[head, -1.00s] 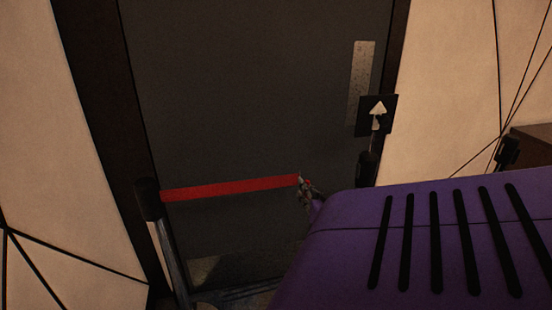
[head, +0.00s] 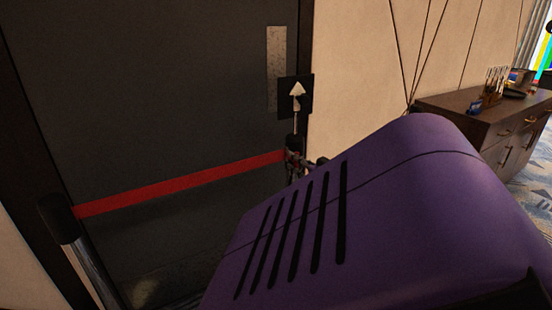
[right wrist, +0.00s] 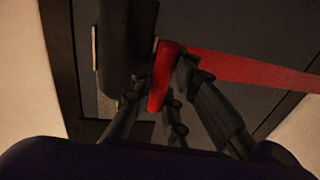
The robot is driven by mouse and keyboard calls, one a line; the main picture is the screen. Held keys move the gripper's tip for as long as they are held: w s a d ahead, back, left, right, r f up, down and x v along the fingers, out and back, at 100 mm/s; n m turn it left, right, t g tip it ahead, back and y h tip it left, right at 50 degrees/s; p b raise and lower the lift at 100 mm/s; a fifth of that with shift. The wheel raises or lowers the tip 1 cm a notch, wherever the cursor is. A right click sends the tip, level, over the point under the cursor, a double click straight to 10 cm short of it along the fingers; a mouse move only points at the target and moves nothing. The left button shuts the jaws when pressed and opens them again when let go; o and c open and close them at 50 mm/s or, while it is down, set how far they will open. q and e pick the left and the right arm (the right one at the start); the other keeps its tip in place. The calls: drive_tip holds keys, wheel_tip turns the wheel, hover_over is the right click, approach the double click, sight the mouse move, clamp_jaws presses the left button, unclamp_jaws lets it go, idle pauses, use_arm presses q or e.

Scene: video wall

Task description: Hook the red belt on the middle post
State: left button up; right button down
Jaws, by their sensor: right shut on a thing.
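The red belt (head: 180,187) runs taut from the left post (head: 62,220) across the dark door to my right gripper (head: 293,162). In the right wrist view my right gripper (right wrist: 166,105) is shut on the belt's red end piece (right wrist: 163,75). The middle post (head: 296,141) has a black head and a sign with a white arrow (head: 297,92) above it. In the right wrist view a black post top (right wrist: 127,40) is just left of the belt end. I cannot tell whether they touch. My purple arm hides the lower middle post. My left gripper is not in view.
The dark door (head: 170,90) with a metal plate (head: 277,65) stands behind the belt. A brown cabinet (head: 470,115) with small items on top is at the right. Patterned carpet (head: 530,190) shows beside it.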

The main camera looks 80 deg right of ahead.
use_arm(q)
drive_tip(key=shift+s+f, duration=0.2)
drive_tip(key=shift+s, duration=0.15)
use_arm(e)
drive_tip(key=shift+s+d, duration=0.1)
drive_tip(key=shift+s, duration=0.1)
drive_tip(key=c, duration=1.7)
unclamp_jaws()
drive_tip(key=shift+d, duration=0.1)
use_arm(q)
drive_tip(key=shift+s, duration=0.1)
use_arm(e)
drive_tip(key=v, duration=1.2)
